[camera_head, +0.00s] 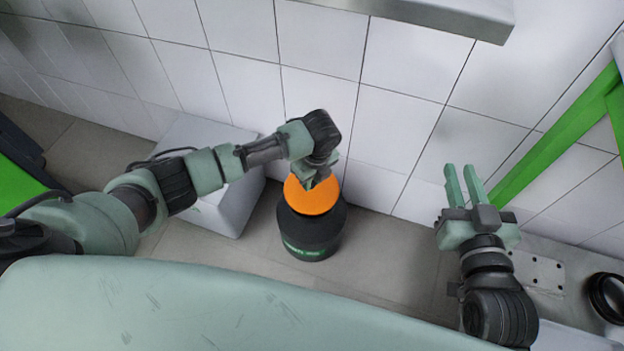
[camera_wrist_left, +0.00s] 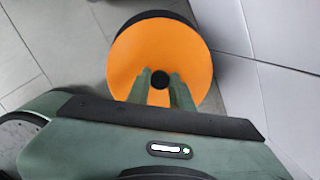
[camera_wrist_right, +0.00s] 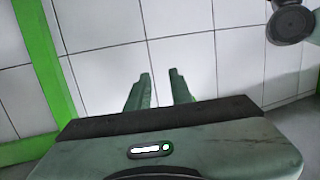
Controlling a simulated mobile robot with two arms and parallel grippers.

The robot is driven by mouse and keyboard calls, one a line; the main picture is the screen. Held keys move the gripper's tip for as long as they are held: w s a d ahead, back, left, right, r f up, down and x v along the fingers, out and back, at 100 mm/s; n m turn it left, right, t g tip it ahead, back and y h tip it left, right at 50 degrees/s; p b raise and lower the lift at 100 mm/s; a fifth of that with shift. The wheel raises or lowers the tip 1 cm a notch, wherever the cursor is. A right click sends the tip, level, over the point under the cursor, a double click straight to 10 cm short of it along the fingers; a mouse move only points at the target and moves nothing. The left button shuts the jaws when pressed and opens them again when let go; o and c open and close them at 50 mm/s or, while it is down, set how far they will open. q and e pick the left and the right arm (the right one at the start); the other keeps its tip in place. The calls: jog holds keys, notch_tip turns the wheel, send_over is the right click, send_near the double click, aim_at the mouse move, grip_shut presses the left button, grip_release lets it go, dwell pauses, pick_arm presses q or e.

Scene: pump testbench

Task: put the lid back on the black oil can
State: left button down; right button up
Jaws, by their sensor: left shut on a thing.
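The black oil can (camera_head: 312,237) stands on the floor near the tiled wall, with green lettering on its lower front. The round orange lid (camera_head: 312,200) is over its top. In the left wrist view the lid (camera_wrist_left: 187,60) fills the middle, and a dark rim of the can (camera_wrist_left: 160,18) shows behind it. My left gripper (camera_head: 318,180) is above the lid, shut on its small black centre knob (camera_wrist_left: 160,79). I cannot tell whether the lid rests on the can or hangs just above it. My right gripper (camera_head: 466,185) is open and empty, off to the right.
A white box (camera_head: 215,195) stands on the floor left of the can. A green frame (camera_head: 550,155) is at the right. A metal plate (camera_head: 538,270) and a dark round part (camera_head: 607,297) are at the lower right. Bare floor lies right of the can.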

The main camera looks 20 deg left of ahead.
pick_arm(q)
jog(key=shift+f+b, duration=0.8)
jog(key=shift+b, duration=0.15)
jog(key=shift+f, duration=0.5)
jog(key=shift+f+b, duration=0.55)
jog(key=shift+f, duration=0.2)
pick_arm(e)
notch_tip(320, 180, up, 14)
jog(key=s+a+t+y, duration=0.1)
jog(key=s+t+y, duration=0.1)
jog(key=t, duration=0.6)
jog(key=shift+s+f+y, duration=0.25)
jog(key=shift+s+y, duration=0.05)
jog(key=shift+y, duration=0.1)
jog(key=shift+a, duration=0.1)
jog(key=shift+w+f, duration=0.15)
jog(key=shift+w+f+g, duration=0.25)
jog(key=shift+f+g, duration=0.15)
jog(key=shift+f, duration=0.05)
pick_arm(q)
jog(key=shift+p, duration=0.35)
pick_arm(e)
jog(key=shift+w+f+g, duration=0.3)
jog(key=shift+f+g, duration=0.1)
jog(key=shift+f, duration=0.1)
jog(key=shift+w+f, duration=0.15)
jog(key=shift+f, duration=0.2)
